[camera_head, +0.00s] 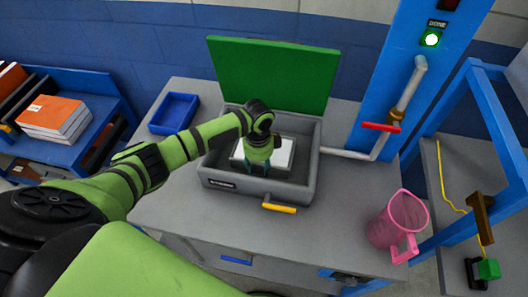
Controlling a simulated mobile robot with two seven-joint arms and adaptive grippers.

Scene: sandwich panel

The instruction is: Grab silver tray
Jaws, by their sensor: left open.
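A light silver-white tray (283,153) lies inside a grey press-like box (305,180) whose green lid (275,75) stands open. My left arm reaches in from the left over the box. My left gripper (259,168) points down at the left part of the tray, with its fingers open. The wrist hides part of the tray, and I cannot tell whether the fingers touch it. My right gripper is out of view.
A blue bin (175,113) sits on the grey table (340,235) at the back left. A pink pitcher (395,222) stands at the right. A blue post with a pipe and red valve handle (381,127) rises behind. The box's yellow handle (280,208) sticks out in front.

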